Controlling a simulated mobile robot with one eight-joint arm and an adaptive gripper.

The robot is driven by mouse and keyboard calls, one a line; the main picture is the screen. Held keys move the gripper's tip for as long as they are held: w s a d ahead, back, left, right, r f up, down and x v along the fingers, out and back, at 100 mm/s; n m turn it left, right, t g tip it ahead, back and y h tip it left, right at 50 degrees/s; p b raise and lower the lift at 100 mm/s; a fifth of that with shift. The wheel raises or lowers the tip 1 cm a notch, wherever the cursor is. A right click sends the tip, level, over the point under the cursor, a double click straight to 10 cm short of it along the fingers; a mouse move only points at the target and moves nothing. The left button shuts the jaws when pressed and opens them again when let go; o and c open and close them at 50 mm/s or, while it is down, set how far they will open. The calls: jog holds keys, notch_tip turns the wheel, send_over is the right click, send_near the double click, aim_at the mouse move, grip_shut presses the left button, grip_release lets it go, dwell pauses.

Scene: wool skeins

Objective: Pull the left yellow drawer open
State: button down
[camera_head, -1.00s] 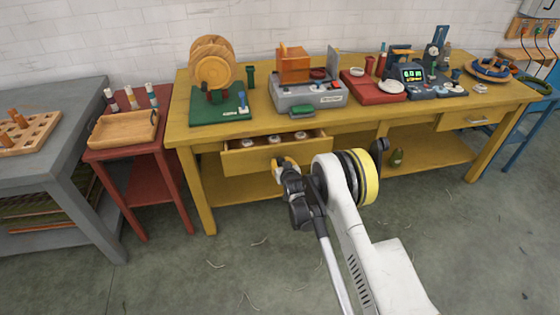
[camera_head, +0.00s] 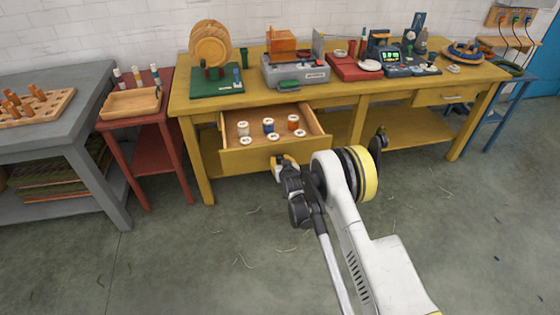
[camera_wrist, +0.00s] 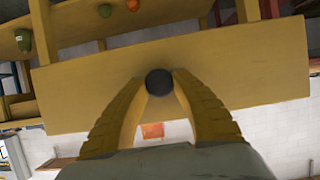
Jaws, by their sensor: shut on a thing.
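The left yellow drawer (camera_head: 243,160) stands well out from the yellow workbench (camera_head: 352,91) in the head view. Several spools with white tops stand inside it, with orange, blue and brown thread. My gripper (camera_head: 284,163) is at the right half of the drawer front. In the wrist view the drawer front (camera_wrist: 90,95) spans the picture, and my two yellow fingers (camera_wrist: 159,85) are shut on its round dark knob (camera_wrist: 159,82). The right yellow drawer (camera_head: 440,97) is closed in the bench.
A red side table (camera_head: 150,155) with a wooden tray (camera_head: 130,103) and a grey table (camera_head: 90,90) stand to the left. Plates, a grey machine (camera_head: 296,74) and tools crowd the bench top. The floor in front (camera_head: 190,255) is open, with loose strands.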

jog(key=c, duration=1)
grip_release()
jog(key=v, duration=0.7)
jog(key=shift+s, duration=0.2)
jog(key=shift+d+r, duration=0.1)
